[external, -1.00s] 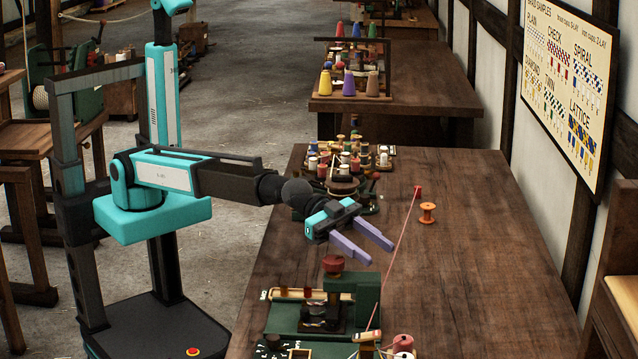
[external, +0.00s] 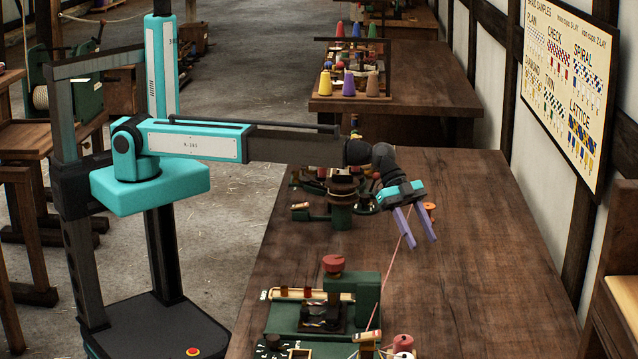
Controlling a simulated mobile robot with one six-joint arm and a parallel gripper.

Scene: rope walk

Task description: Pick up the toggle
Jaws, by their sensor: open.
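No piece is clearly marked out as the toggle at this size. A thin pink cord (external: 386,273) runs up the table from a small wooden block (external: 366,336) beside the green machine. Its far end, where a small red piece showed earlier, is hidden behind my gripper. My gripper (external: 421,242) is open, with its two purple fingers pointing down over the middle of the table. The cord's visible upper part meets the left finger in the picture; I cannot tell whether they touch. Nothing shows between the fingers.
An orange spool (external: 430,208) stands just behind my gripper, partly hidden. A green machine with a red knob (external: 333,263) stands at the near left of the table (external: 480,290). More green fittings (external: 342,215) stand behind it. The table's right side is clear.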

